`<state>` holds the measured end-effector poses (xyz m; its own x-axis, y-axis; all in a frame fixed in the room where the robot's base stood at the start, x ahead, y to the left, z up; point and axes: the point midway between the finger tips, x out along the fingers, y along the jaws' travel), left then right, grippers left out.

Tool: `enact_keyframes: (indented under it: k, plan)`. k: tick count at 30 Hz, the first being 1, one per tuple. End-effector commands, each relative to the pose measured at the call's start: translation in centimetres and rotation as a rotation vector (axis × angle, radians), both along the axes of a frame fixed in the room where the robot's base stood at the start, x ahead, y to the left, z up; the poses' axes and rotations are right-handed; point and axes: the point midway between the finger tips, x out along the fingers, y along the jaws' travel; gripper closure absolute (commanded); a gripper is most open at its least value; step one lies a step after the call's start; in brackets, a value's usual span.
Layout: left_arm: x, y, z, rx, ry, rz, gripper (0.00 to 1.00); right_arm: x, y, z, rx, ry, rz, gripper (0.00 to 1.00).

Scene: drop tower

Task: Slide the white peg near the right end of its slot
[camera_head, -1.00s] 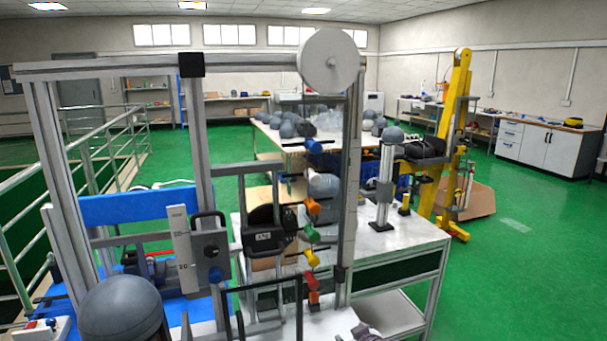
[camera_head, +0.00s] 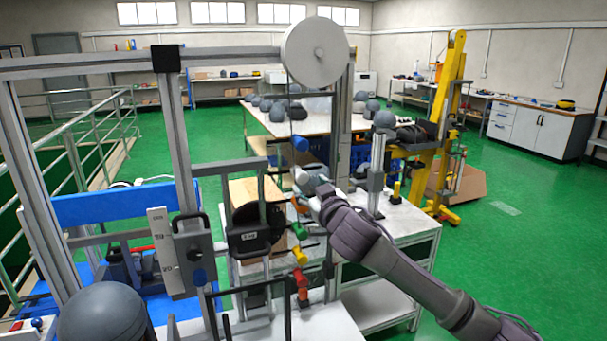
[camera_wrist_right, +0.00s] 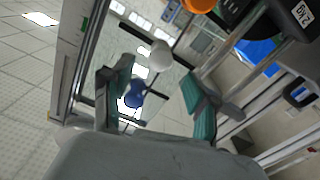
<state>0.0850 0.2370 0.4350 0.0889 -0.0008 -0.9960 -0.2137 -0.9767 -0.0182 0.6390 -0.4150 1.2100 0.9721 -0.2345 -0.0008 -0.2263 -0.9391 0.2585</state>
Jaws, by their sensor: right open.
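The white peg (camera_head: 301,176) sits in the upright peg panel in the head view, below the blue peg (camera_head: 300,143) and above the orange peg. In the right wrist view the white peg (camera_wrist_right: 160,56) is ahead of my right gripper (camera_wrist_right: 160,92), roughly between the two finger lines and beyond the tips. My right gripper (camera_head: 312,188) is open and empty, close to the peg in the head view. I see no contact. The peg's slot is too small and partly covered to make out. My left gripper is not in view.
Green (camera_head: 302,232), yellow (camera_head: 299,256) and red pegs stand below on the same panel. The large white wheel (camera_head: 315,52) is above. A metal post (camera_head: 340,125) stands close right of the pegs.

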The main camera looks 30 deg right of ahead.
Motion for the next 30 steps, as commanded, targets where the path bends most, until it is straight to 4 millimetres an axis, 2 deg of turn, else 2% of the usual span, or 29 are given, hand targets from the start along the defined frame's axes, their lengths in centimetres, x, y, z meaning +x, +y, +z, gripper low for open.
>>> enact_keyframes:
  k: [3, 9, 21, 30]
  plan:
    - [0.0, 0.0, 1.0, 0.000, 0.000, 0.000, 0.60, 2.3, -0.6, 0.3, 0.002, 0.000, -0.001, 0.41]
    - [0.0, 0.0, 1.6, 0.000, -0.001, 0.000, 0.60, 4.5, -1.1, 0.1, 0.001, 0.000, -0.001, 0.41]
    - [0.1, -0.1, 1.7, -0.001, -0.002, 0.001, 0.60, 5.1, -1.2, -0.1, 0.000, 0.001, 0.001, 0.43]
    - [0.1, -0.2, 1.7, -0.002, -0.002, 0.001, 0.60, 5.1, -1.2, -0.1, 0.000, 0.001, 0.000, 0.93]
